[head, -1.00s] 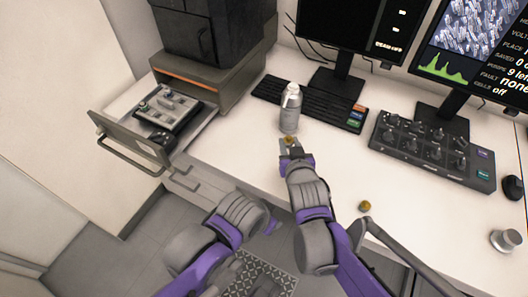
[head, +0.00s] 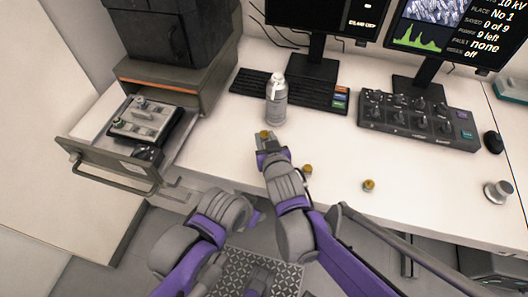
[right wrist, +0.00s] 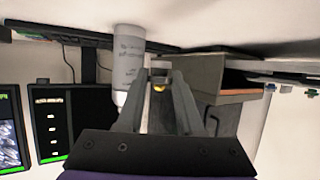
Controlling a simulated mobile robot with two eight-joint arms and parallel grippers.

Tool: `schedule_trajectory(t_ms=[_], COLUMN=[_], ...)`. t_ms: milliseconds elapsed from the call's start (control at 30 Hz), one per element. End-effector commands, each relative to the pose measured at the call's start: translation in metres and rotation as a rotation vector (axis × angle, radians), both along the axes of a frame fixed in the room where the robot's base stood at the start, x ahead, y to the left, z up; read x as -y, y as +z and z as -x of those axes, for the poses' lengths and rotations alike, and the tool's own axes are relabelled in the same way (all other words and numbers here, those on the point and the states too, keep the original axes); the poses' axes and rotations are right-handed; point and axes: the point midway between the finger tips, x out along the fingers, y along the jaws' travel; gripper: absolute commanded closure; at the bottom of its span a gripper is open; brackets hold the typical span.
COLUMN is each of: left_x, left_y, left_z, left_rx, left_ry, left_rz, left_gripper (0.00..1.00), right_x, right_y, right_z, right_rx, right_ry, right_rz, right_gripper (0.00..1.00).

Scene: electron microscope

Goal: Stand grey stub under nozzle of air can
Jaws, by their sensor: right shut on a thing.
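The air can (head: 276,104) is a pale grey bottle with a white top, standing upright on the desk in front of the keyboard. It shows upside down in the right wrist view (right wrist: 129,62). My right gripper (head: 266,140) is just in front of the can, slightly left of its base. It is shut on a small stub (head: 265,133) with a brass-coloured top. In the right wrist view the stub (right wrist: 159,87) sits between the fingertips, beside the can. Whether it touches the desk I cannot tell. My left arm is folded low; its gripper cannot be made out.
Two more brass-topped stubs stand on the desk, one (head: 307,170) beside my right arm and one (head: 369,185) farther right. A keyboard (head: 300,91), a control panel (head: 418,121) and a silver knob (head: 497,194) are around. An open drawer (head: 88,170) juts out at left.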

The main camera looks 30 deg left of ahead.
Motion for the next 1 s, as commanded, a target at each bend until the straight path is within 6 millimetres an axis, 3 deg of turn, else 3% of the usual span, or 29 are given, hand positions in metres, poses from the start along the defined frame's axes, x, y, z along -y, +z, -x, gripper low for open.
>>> schedule_trajectory(t_ms=[100, 267, 500, 900, 933, 1000], left_x=[0.0, 0.0, 0.0, 0.0, 0.0, 0.0], left_y=[-0.009, -0.012, -0.025, -0.027, -0.027, -0.026], left_z=[0.0, 0.0, 0.0, -0.001, 0.0, 0.0], left_rx=[-0.003, -0.004, -0.008, -0.009, -0.009, -0.009], left_ry=[0.0, 0.0, 0.0, 0.0, 0.0, 0.0], left_rz=[0.0, 0.0, 0.0, 0.0, 0.0, 0.0], left_gripper=[0.5, 0.5, 0.5, 0.5, 0.5, 0.5], right_x=[0.0, 0.0, 0.0, 0.0, 0.0, 0.0], right_y=[-0.022, -0.032, -0.064, -0.069, -0.069, -0.069], right_z=[0.0, 0.0, 0.0, 0.0, 0.0, 0.0], right_rx=[0.0, 0.001, -0.001, 0.0, 0.0, 0.0], right_ry=[0.0, 0.0, 0.0, 0.0, 0.0, 0.0], right_rz=[0.0, 0.001, 0.0, 0.0, 0.0, 0.0], right_gripper=[1.0, 1.0, 1.0, 1.0, 0.61, 0.48])
